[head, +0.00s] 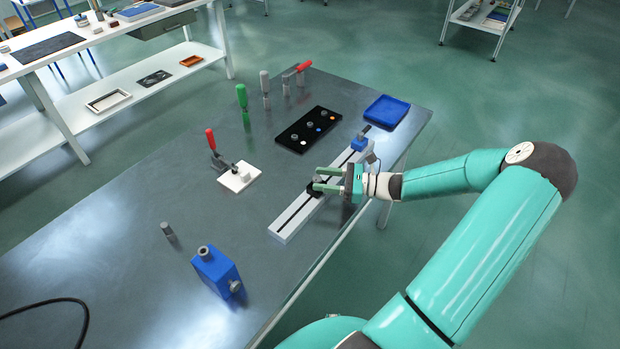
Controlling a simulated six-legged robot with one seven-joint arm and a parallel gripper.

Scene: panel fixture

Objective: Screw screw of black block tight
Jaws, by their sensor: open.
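A small black block (313,191) sits on the light grey slotted rail (286,226) on the metal table. It is partly hidden by my gripper, and I cannot make out its screw. My gripper (319,180) is open, with green fingers pointing left, right at the black block. I cannot tell whether the fingers touch it or stand around its screw.
A blue block (360,144) sits farther up the rail. Behind are a black panel (296,139), a blue tray (387,111) and several upright clamps. A red-handled clamp (238,177) stands left, a larger blue block (215,269) in front. The table's left part is mostly clear.

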